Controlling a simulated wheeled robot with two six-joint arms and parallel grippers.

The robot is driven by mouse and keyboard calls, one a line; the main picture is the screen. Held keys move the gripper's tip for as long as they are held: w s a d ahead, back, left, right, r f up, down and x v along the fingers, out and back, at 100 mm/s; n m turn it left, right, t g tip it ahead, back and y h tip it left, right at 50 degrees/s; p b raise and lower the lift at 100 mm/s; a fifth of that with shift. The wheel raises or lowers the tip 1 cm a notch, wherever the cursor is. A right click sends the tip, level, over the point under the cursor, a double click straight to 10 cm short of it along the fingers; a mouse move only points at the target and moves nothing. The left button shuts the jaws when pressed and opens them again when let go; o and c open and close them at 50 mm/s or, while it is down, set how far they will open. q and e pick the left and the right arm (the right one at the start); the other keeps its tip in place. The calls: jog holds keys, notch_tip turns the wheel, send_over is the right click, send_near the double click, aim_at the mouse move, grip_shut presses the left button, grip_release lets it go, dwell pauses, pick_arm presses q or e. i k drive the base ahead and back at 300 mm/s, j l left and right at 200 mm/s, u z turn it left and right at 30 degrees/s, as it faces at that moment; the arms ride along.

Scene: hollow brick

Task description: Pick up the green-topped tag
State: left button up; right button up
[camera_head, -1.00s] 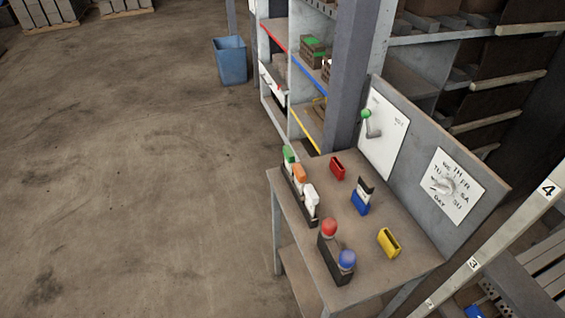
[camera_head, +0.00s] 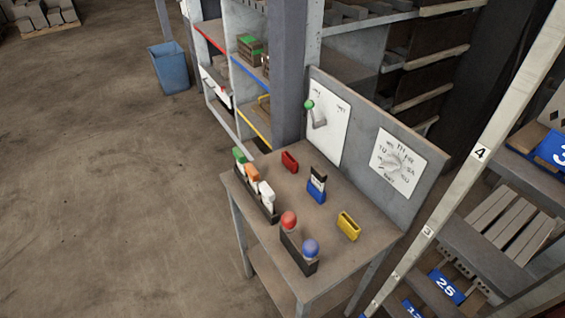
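The green-topped tag (camera_head: 239,155) stands in a dark rack (camera_head: 262,203) at the left edge of a small grey table (camera_head: 285,255). It is at the far end of the rack's row. An orange-topped tag (camera_head: 252,172) and white-topped tags (camera_head: 266,190) stand beside it in the same rack. The lower part of the green-topped tag is hidden in the rack. Neither of my grippers shows in the head view.
On the table are a red holder (camera_head: 290,162), a blue holder (camera_head: 316,195) with a tag in it, a yellow holder (camera_head: 349,226), and a box with red (camera_head: 289,221) and blue (camera_head: 311,248) knobs. A lever panel and day dial (camera_head: 394,162) stand behind. Open floor (camera_head: 110,210) lies left.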

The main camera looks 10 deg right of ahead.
aim_at(241, 158)
jog(key=i+j+z, duration=0.1)
jog(key=j+z, duration=0.15)
jog(key=z, duration=0.2)
jog(key=i+j+z, duration=0.1)
jog(key=j+z, duration=0.2)
jog(key=z, duration=0.15)
jog(key=j+z, duration=0.3)
jog(key=z, duration=0.15)
